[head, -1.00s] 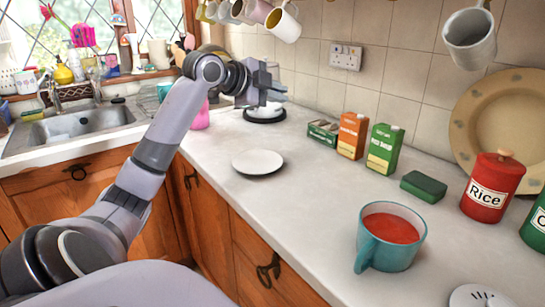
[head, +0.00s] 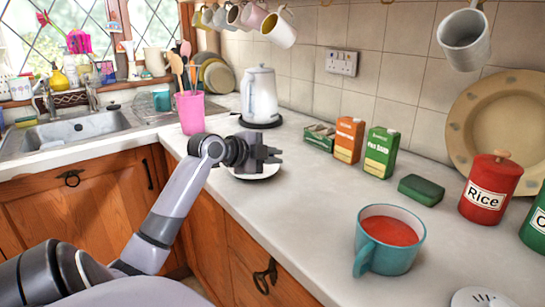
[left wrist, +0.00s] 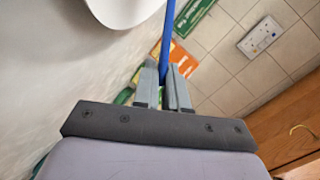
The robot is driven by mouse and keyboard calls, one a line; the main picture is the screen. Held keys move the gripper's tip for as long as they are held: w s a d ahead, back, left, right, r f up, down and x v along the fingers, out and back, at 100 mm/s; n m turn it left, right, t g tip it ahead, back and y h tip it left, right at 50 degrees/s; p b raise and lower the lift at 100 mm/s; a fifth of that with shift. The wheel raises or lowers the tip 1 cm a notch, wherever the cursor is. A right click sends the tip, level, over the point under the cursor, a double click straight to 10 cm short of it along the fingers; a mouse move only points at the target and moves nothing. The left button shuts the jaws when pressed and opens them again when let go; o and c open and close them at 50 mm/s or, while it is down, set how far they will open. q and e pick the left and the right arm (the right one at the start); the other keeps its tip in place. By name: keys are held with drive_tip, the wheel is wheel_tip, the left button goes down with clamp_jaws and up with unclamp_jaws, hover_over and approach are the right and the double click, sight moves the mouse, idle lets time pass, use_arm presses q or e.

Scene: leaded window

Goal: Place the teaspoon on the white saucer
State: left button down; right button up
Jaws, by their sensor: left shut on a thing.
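My left gripper (head: 270,155) is over the white saucer (head: 257,176) in the head view and covers much of it. The saucer lies on the pale worktop. In the left wrist view my gripper (left wrist: 164,75) is shut on a thin blue handle (left wrist: 166,38), which I take to be the teaspoon. The spoon's bowl cannot be made out, and the head view does not show the spoon clearly. The saucer's edge (left wrist: 120,10) shows at the top of the wrist view, to the left of the handle. My right gripper is not in view.
A white kettle (head: 260,97) and a pink utensil pot (head: 190,112) stand behind the gripper. Small boxes, including an orange one (head: 348,139) and a green one (head: 381,153), stand at the right. A teal mug (head: 390,240) is nearer. The worktop between is clear.

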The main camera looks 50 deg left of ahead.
use_arm(q)
drive_tip(key=shift+f, duration=0.3)
drive_tip(key=c, duration=1.2)
unclamp_jaws()
drive_tip(key=shift+r, duration=0.1)
drive_tip(key=shift+o, duration=0.2)
drive_tip(key=shift+r, duration=0.4)
drive_tip(key=v, duration=1.2)
drive_tip(key=shift+b, duration=0.4)
drive_tip(key=shift+f, duration=0.2)
